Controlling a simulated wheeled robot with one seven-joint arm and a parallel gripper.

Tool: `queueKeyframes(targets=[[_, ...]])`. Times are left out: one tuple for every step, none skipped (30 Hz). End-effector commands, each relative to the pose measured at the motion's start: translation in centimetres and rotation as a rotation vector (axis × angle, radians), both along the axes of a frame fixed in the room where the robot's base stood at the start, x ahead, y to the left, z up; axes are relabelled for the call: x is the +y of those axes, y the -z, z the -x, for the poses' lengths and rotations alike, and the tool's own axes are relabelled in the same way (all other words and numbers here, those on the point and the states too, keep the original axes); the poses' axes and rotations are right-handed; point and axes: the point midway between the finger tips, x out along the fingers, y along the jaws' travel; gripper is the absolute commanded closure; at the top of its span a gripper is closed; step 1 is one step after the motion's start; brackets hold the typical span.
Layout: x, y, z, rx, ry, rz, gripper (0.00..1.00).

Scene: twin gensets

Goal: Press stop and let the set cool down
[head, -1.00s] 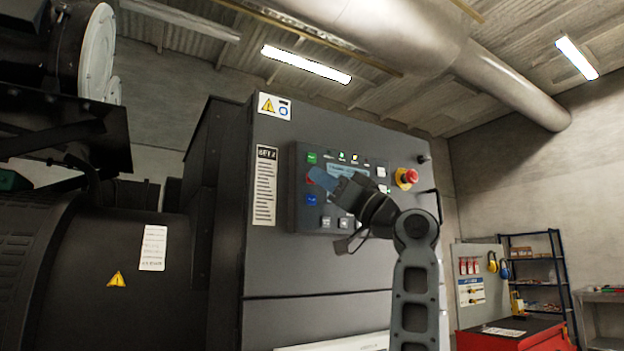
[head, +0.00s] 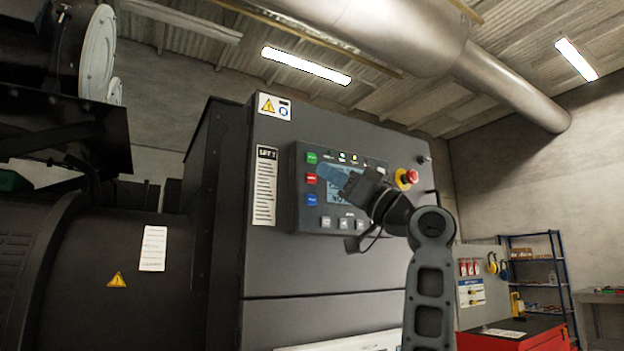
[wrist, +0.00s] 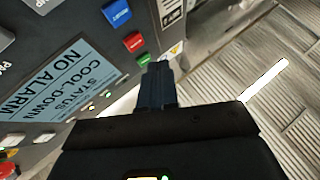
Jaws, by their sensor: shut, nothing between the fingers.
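The control panel (head: 298,222) is on the grey cabinet of the set. Its red button (head: 311,179) sits between a green button (head: 311,158) and a blue button (head: 312,200); the red button also shows in the wrist view (wrist: 134,41). The screen (head: 338,193) is partly hidden by my gripper in the head view. In the wrist view the screen (wrist: 62,82) reads STATUS COOL-DOWN, NO ALARM. My gripper (head: 322,174) is shut and empty, in front of the panel just right of the red button. Its blue fingers (wrist: 158,68) look clear of the buttons.
A red emergency stop on a yellow base (head: 407,178) is at the panel's right. A dark generator body (head: 105,255) stands left of the cabinet. A red tool chest (head: 520,335) and shelves (head: 535,260) are at the right back.

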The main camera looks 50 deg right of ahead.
Motion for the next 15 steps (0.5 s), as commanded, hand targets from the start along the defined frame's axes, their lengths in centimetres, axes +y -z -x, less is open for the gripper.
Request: queueKeyframes(targets=[[0.1, 0.0, 0.5, 0.000, 0.002, 0.001, 1.00], [0.2, 0.1, 0.8, 0.000, 0.001, 0.001, 1.00], [0.3, 0.1, 1.1, 0.000, 0.001, 0.002, 1.00], [0.4, 0.1, 1.4, 0.001, 0.001, 0.002, 1.00], [0.5, 0.1, 1.6, 0.001, 0.002, 0.001, 1.00], [0.6, 0.1, 2.0, 0.000, 0.001, 0.000, 1.00], [0.6, 0.1, 2.2, 0.000, 0.001, 0.000, 1.00], [0.7, 0.1, 2.5, 0.000, 0.002, 0.001, 1.00], [0.8, 0.1, 2.8, 0.000, 0.002, 0.001, 1.00], [0.9, 0.1, 3.1, 0.001, 0.002, 0.001, 1.00], [0.9, 0.1, 3.4, 0.001, 0.001, 0.000, 1.00], [1.0, 0.1, 3.7, 0.001, 0.001, 0.000, 1.00], [1.1, 0.1, 3.9, 0.001, 0.003, 0.001, 1.00], [1.1, 0.1, 4.1, 0.000, 0.003, 0.000, 1.00], [1.2, 0.1, 4.3, 0.000, 0.002, 0.000, 1.00]])
